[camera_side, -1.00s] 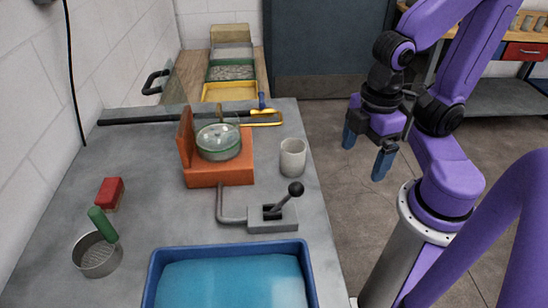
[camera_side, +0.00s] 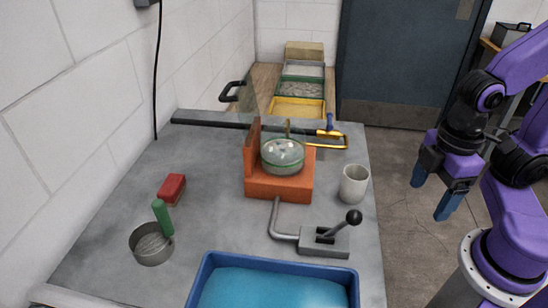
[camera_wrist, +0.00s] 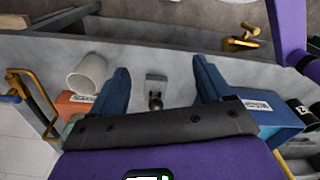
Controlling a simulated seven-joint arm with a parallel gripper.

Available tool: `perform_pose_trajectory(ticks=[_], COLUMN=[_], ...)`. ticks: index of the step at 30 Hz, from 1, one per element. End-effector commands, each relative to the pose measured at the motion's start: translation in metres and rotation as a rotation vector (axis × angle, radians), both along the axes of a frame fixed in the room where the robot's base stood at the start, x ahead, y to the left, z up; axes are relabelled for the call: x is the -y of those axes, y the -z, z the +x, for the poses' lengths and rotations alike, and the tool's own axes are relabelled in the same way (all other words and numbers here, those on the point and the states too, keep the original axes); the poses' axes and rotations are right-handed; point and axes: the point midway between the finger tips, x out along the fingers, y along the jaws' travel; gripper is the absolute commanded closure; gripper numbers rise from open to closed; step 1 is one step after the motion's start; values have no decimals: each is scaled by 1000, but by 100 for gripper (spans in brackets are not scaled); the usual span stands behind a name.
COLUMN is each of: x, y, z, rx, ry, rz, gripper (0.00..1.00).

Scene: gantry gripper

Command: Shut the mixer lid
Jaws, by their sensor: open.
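The mixer appears to be the orange block (camera_side: 278,190) on the grey bench, with a round glass bowl (camera_side: 283,160) in it. An orange panel (camera_side: 251,150) stands upright at its left side. I cannot tell whether this panel is the lid. My gripper (camera_side: 433,192) is open and empty, with blue fingers, right of the bench edge and well apart from the mixer. In the wrist view my gripper (camera_wrist: 160,66) has its fingers wide apart. Part of the orange block (camera_wrist: 75,104) shows there, left of the left finger and partly hidden.
A white mug (camera_side: 354,184) stands between the mixer and my gripper. A lever with a black knob (camera_side: 325,240) and a blue tray (camera_side: 205,272) are nearer the front.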

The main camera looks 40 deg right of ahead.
Motion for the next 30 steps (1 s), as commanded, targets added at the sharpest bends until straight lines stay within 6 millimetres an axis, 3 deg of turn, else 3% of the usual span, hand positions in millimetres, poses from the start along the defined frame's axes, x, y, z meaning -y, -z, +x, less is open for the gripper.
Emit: perform_pose_trajectory(ticks=[1, 3, 5, 11, 21, 27, 30], x=[-1, -5, -11, -49, -141, -207, -239], y=[0, -1, -3, -13, -36, -48, -53], z=[2, 10, 23, 98, 227, 280, 297], rx=[2, 13, 30, 163, 535, 823, 972], ry=[-1, -3, -7, -8, 70, 146, 191], rz=[-7, -31, -73, -297, -663, -821, -875], gripper=[40, 60, 60, 60, 60, 60, 60])
